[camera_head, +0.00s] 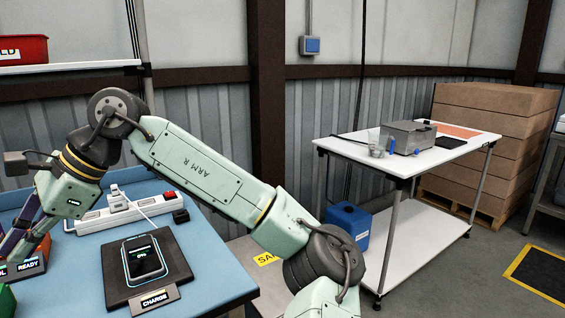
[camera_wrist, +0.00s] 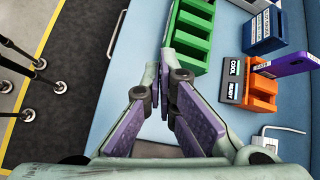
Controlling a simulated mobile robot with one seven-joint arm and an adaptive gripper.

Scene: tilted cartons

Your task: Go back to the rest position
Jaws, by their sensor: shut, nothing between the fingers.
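My gripper (camera_wrist: 160,82) is shut and empty in the wrist view, its purple-padded fingers together above the blue table top (camera_wrist: 130,70). In the head view my gripper shows only in part at the left edge, above the near left part of the blue table. My arm reaches across the head view from the lower middle to the left, bent at the elbow.
The blue table holds a phone (camera_head: 145,258) on a dark charging pad, a power strip (camera_head: 132,209), a green rack (camera_wrist: 194,36), an orange rack (camera_wrist: 262,94) with a purple phone (camera_wrist: 288,64), and a blue holder (camera_wrist: 264,32). A white table (camera_head: 350,152) stands right.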

